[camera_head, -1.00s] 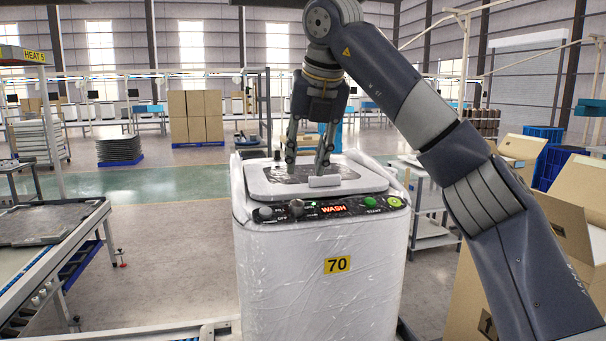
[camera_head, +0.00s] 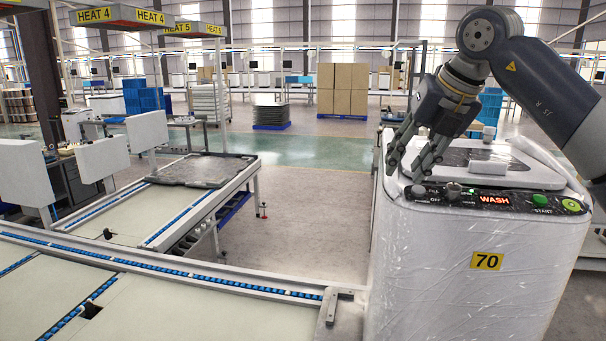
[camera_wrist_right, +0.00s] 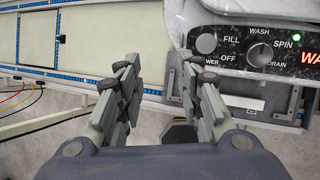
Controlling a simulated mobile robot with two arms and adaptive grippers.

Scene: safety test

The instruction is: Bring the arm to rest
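My right arm (camera_head: 550,80) comes in from the right in the head view, bent over the washing machine (camera_head: 475,285). My right gripper (camera_head: 404,160) points down at the machine's left top edge, beside the control panel (camera_head: 490,198). In the right wrist view the gripper (camera_wrist_right: 170,100) has its fingers apart with nothing between them. The panel's knobs (camera_wrist_right: 260,54) are to the right of the fingers there. The lid (camera_head: 520,172) is down. The panel shows a red WASH sign and a green START button (camera_head: 540,199). My left gripper is not in view.
Conveyor tables with blue roller strips (camera_head: 180,262) fill the left and front. A dark tray (camera_head: 200,170) lies on one of them. Cardboard boxes (camera_head: 342,90) stand far back. The floor (camera_head: 315,215) between the conveyor and the machine is clear.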

